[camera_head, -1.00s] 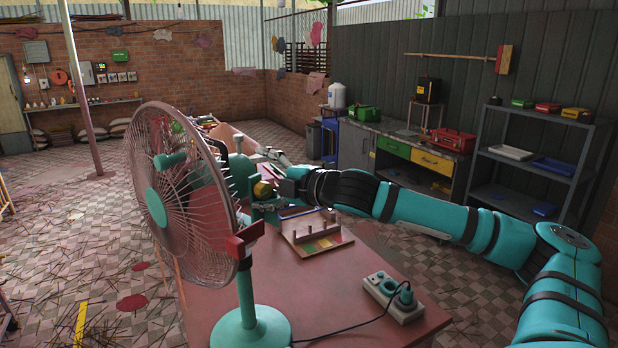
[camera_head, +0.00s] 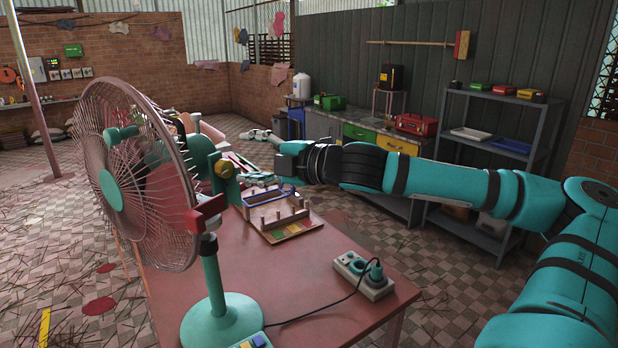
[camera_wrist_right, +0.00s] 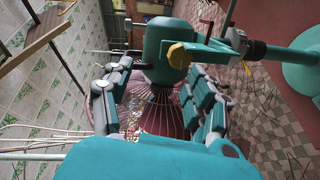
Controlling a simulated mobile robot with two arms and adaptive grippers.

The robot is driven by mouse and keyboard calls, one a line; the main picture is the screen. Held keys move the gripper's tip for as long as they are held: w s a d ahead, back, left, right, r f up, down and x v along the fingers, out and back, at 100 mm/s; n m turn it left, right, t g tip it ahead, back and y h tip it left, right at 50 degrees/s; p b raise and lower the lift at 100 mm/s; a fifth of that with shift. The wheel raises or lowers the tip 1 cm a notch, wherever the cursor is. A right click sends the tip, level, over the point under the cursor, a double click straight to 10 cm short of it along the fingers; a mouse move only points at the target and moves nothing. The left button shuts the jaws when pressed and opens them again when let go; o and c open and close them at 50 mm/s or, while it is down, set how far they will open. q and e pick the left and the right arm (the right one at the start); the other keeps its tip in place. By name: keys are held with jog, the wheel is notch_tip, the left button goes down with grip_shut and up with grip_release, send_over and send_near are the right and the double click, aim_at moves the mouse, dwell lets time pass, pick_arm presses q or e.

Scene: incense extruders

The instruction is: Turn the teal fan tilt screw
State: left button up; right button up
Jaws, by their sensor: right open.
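The teal fan (camera_head: 222,316) stands on the near left of the red table, its round cage facing left. Its tilt screw, a yellow knob (camera_head: 223,169), sits at the joint behind the cage. My right gripper (camera_head: 256,179) is open and empty, just right of and slightly below the knob. In the right wrist view the knob (camera_wrist_right: 179,56) shows beyond the spread fingers (camera_wrist_right: 158,72), nearer the right finger, in front of the teal motor housing (camera_wrist_right: 166,40). A gap seems to separate fingers and knob. I do not see my left gripper.
A wooden pegged rack (camera_head: 279,217) lies on the red table (camera_head: 300,285) just behind the fan stand. A power strip (camera_head: 364,276) with a plugged cord stands at the table's right edge. Shelves (camera_head: 503,155) and a workbench (camera_head: 352,128) stand along the wall.

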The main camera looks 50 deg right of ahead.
jog(key=f+b+v, duration=0.1)
jog(key=b+v, duration=0.1)
jog(key=v, duration=1)
jog(key=shift+f, duration=0.2)
dwell(0.5)
jog(key=shift+s+f+b, duration=0.1)
jog(key=shift+b, duration=0.25)
jog(key=shift+a, duration=0.1)
